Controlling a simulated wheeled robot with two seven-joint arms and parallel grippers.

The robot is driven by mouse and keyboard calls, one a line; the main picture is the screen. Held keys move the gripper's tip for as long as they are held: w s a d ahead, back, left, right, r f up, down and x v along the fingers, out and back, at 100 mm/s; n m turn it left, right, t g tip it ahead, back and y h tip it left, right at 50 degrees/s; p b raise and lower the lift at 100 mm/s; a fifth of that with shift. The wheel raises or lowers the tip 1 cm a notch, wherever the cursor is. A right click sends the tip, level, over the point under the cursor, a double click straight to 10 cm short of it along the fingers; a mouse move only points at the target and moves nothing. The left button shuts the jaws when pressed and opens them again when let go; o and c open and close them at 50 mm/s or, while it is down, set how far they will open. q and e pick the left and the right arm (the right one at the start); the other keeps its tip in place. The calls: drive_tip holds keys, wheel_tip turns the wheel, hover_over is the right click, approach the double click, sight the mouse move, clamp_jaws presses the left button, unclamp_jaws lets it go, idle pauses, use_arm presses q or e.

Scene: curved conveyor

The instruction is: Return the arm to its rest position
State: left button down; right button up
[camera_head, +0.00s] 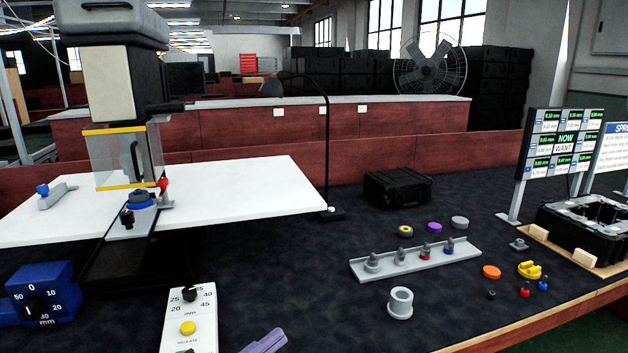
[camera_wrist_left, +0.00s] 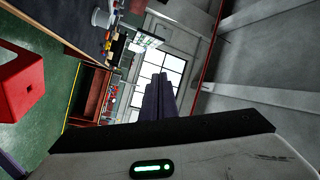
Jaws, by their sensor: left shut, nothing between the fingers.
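My left gripper (camera_head: 268,340) shows only as purple fingertips at the bottom edge of the head view, in front of the dark table and right of a white control box. The rest of the left arm is out of that view. In the left wrist view the two purple fingers (camera_wrist_left: 160,80) are together, with nothing between them. They point past the table toward a window and a grey wall. My right gripper is in neither view.
The white control box (camera_head: 190,322) and a blue dial block (camera_head: 42,293) stand at the front left. A grey rail (camera_head: 415,261) with several pegs lies mid-table, with a grey ring (camera_head: 400,302) before it. A red stool (camera_wrist_left: 20,88) stands on the green floor.

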use_arm(q)
drive_tip(key=s+a+f+n+t+y, duration=0.25)
drive_tip(key=a+f+n+y, duration=0.25)
drive_tip(key=f+n+y, duration=0.45)
drive_tip(key=s+a+f+n+g+y, duration=0.3)
drive_tip(key=s+f+n+g, duration=0.4)
drive_tip(key=s+f, duration=1.3)
drive_tip(key=a+f+n, duration=0.1)
drive_tip(key=n, duration=0.2)
drive_tip(key=shift+a+g, duration=0.15)
drive_tip(key=shift+g, duration=0.2)
